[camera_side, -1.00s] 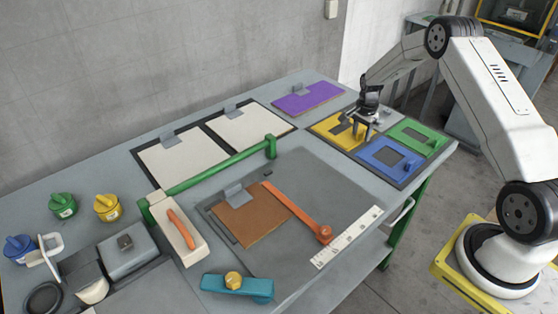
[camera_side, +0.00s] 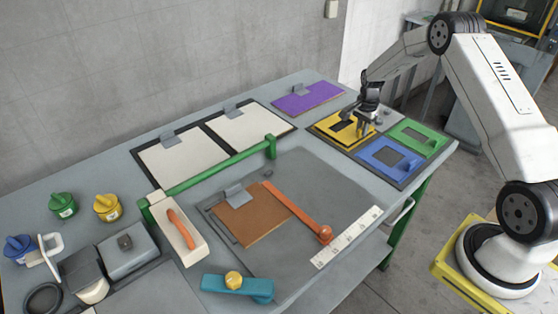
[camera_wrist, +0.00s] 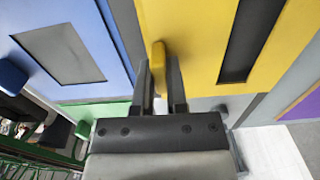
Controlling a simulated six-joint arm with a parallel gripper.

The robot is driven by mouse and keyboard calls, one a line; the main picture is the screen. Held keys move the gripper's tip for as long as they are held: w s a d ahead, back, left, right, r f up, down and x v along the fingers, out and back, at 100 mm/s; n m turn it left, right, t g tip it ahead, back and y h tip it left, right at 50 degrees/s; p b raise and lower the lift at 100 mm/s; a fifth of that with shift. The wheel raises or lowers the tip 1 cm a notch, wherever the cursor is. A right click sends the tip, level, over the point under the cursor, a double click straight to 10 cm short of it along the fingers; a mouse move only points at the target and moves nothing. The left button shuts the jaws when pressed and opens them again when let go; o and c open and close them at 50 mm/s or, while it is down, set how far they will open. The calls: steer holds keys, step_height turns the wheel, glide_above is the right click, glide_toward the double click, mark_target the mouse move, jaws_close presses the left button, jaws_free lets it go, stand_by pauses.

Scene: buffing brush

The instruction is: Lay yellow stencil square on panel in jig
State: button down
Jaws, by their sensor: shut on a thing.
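The yellow stencil square (camera_side: 326,124) has a dark slot opening and sits at the back right of the bench. It appears raised a little above its place, with a dark gap under its near edge. My gripper (camera_side: 367,131) is shut on its upright yellow tab. In the wrist view, the fingers (camera_wrist: 160,82) close on the tab, and the yellow plate (camera_wrist: 188,40) reaches up and right. The brown panel (camera_side: 266,222) lies in the jig (camera_side: 226,230) at the middle of the bench, with a grey tab at its back edge. Its top is bare.
Blue (camera_side: 372,162) and green (camera_side: 424,145) stencils lie beside the yellow one. An orange bar (camera_side: 294,208) runs along the panel's right side. A green rail (camera_side: 225,167) stands behind the jig. Cream panels (camera_side: 180,162) and a purple panel (camera_side: 307,97) lie farther back.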

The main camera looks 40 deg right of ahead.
steer(key=s+a+r, duration=0.6)
steer(key=s+r, duration=0.5)
steer(key=s, duration=0.1)
steer(key=shift+s+r, duration=0.3)
steer(key=shift+r, duration=0.05)
steer(key=shift+a, duration=0.1)
stand_by(0.6)
steer(key=w+a+r, duration=0.1)
steer(key=a+r, duration=0.2)
steer(key=a, duration=1.5)
steer(key=s+a+r, duration=0.1)
steer(key=s+a, duration=0.4)
steer(key=a, duration=0.3)
steer(key=s+a+r, duration=0.1)
steer(key=s+a, duration=0.3)
steer(key=a, duration=0.4)
steer(key=shift+s+a, duration=0.35)
steer(key=shift+s, duration=0.05)
